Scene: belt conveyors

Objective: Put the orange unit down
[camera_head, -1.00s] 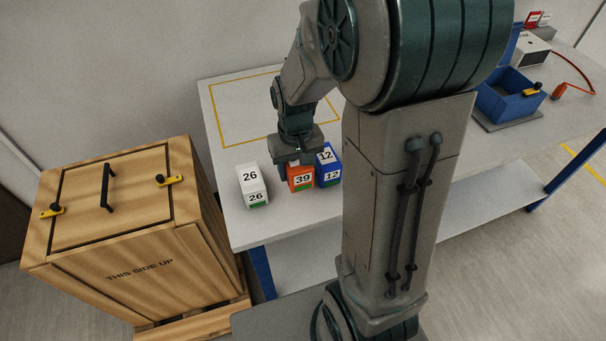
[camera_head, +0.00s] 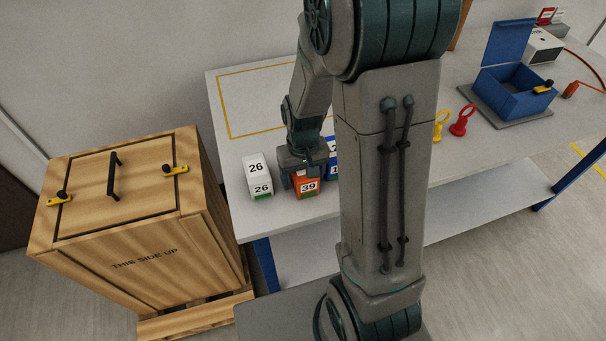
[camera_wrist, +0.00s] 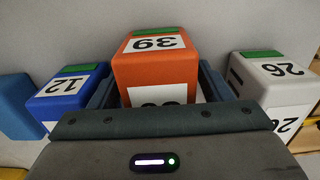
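The orange unit (camera_head: 306,184), marked 39, is between the fingers of my gripper (camera_head: 302,173), which looks shut on it. In the wrist view the orange unit (camera_wrist: 155,70) fills the space between the two dark fingers. It is upright at the front edge of the white table; whether its base touches the top I cannot tell. A white unit (camera_head: 257,177), marked 26, stands to its left, apart from it. A blue unit (camera_head: 334,162), marked 12, is to its right and a little behind, partly hidden by my arm.
A wooden crate (camera_head: 140,235) stands left of the table (camera_head: 235,190). A yellow outline (camera_head: 228,115) marks clear space behind the units. Right of my arm are yellow and red ringed items (camera_head: 461,121) and an open blue box (camera_head: 515,100).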

